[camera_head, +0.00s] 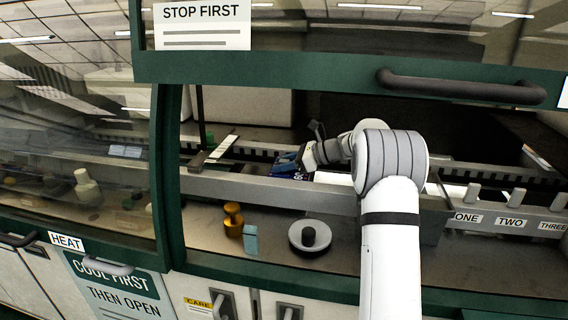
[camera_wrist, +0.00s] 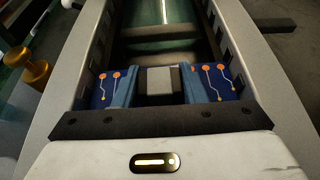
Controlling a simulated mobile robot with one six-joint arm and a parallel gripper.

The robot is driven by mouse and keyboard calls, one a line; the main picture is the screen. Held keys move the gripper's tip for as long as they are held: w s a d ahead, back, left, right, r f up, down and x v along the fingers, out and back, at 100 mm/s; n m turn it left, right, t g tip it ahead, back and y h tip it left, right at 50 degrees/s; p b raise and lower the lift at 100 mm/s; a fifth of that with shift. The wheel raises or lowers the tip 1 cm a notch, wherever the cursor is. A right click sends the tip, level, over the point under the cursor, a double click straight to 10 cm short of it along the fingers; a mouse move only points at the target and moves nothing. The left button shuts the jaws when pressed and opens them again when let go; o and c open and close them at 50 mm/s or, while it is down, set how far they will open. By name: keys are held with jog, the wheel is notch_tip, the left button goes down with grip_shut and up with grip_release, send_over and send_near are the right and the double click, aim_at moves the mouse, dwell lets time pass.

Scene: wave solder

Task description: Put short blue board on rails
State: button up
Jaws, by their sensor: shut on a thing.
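The short blue board (camera_head: 285,166) is at the end of my gripper (camera_head: 312,158) in the head view, over the conveyor channel. In the wrist view my gripper (camera_wrist: 160,86) is shut on the board's middle. The front rail (camera_head: 255,188) also shows in the head view. I cannot tell whether the board touches the rails or hangs just above them.
A raised green-framed hood with a dark handle (camera_head: 460,86) hangs above my arm. Labelled slots (camera_head: 510,222) are at the right.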

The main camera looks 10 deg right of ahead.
jog(key=o, duration=1.2)
jog(key=shift+o, duration=0.2)
jog(key=shift+v, duration=3.9)
